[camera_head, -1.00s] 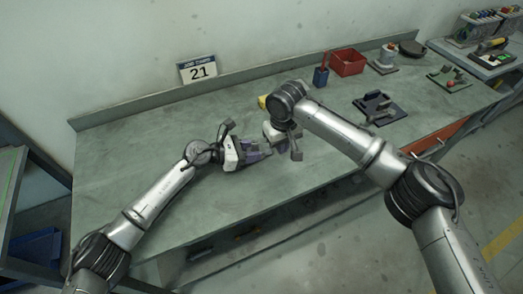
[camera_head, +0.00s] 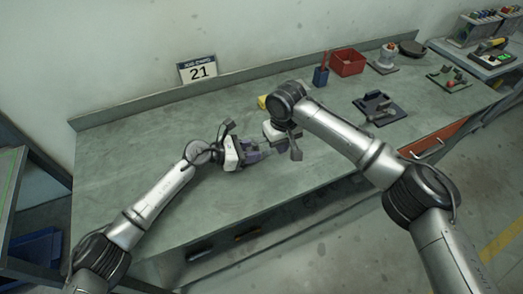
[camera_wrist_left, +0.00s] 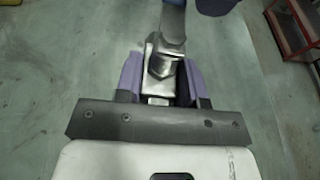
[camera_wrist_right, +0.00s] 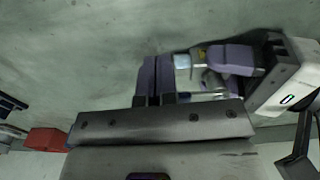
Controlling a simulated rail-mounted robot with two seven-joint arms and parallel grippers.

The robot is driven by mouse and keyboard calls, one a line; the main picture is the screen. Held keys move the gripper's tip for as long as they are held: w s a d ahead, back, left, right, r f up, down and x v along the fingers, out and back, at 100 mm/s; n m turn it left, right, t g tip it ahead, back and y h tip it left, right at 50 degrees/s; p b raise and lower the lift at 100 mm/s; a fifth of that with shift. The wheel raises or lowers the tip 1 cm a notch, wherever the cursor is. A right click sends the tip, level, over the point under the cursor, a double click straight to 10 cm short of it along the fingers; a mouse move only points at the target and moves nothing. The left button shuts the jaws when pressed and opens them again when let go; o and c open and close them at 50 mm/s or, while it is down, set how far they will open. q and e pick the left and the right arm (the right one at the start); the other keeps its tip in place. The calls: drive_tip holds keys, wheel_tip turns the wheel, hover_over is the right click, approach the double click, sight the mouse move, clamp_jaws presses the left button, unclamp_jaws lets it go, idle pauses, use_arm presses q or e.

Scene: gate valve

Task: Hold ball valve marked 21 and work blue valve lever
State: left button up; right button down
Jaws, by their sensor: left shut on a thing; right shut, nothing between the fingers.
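My left gripper (camera_wrist_left: 160,85) is shut on a metal ball valve (camera_wrist_left: 160,65), with its purple fingers on both sides of the body. In the right wrist view, the left gripper (camera_wrist_right: 230,60) and part of the valve (camera_wrist_right: 200,78) show at right. My right gripper (camera_wrist_right: 152,75) is shut and empty, its purple fingers close beside the valve's end; I cannot tell whether they touch it. In the head view my left gripper (camera_head: 262,150) and right gripper (camera_head: 283,145) nearly meet above the bench. The blue lever and any mark on the valve cannot be made out.
A job card reading 21 (camera_head: 198,70) stands at the bench's back. A yellow object (camera_head: 262,102) is partly hidden behind my right arm. A red bin (camera_head: 347,62), blue cup (camera_head: 321,77) and dark fixture (camera_head: 379,108) lie to the right. The bench's left side is clear.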

use_arm(q)
drive_tip(key=shift+f, duration=0.1)
use_arm(e)
wheel_tip(320, 180, up, 7)
idle(1.1)
drive_tip(key=shift+s, duration=0.1)
use_arm(q)
drive_tip(key=o, duration=1)
drive_tip(key=shift+a, duration=0.1)
